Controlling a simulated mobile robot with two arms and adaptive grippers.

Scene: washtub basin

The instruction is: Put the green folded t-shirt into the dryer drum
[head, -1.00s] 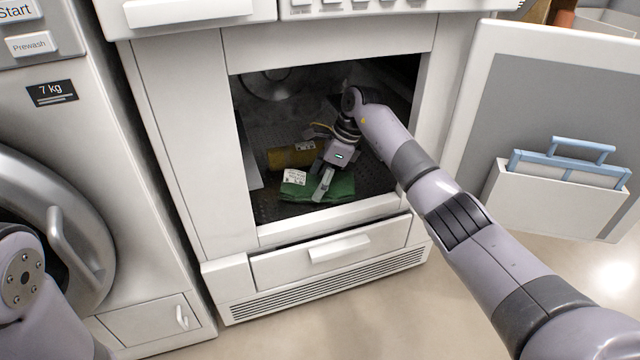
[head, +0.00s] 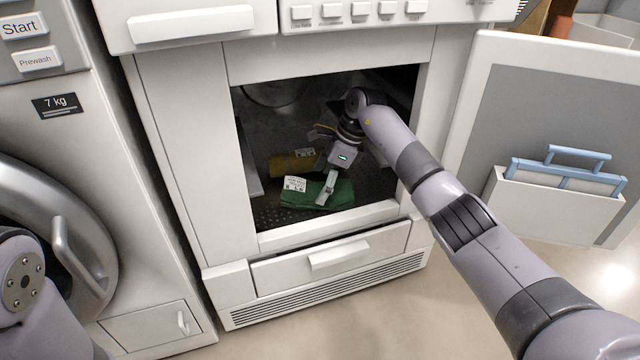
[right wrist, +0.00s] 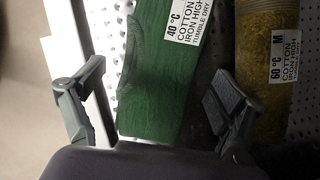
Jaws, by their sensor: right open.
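The green folded t-shirt (head: 312,193) lies on the perforated floor inside the open dryer drum (head: 276,213), near its front opening. Its white label reads 40 °C cotton. In the right wrist view the green t-shirt (right wrist: 160,75) lies between the two spread fingers of my right gripper (right wrist: 160,105), with gaps on both sides. My right gripper (head: 328,190) is open and reaches into the drum over the shirt. The left arm shows only in part at the lower left of the head view; its gripper is out of view.
A yellow folded garment (head: 292,163) with a 60 °C label lies just behind the green shirt. The open dryer door (head: 540,120) stands at the right, holding a blue-framed filter (head: 566,172). A washer (head: 70,200) stands at the left. The opening's frame surrounds my right arm.

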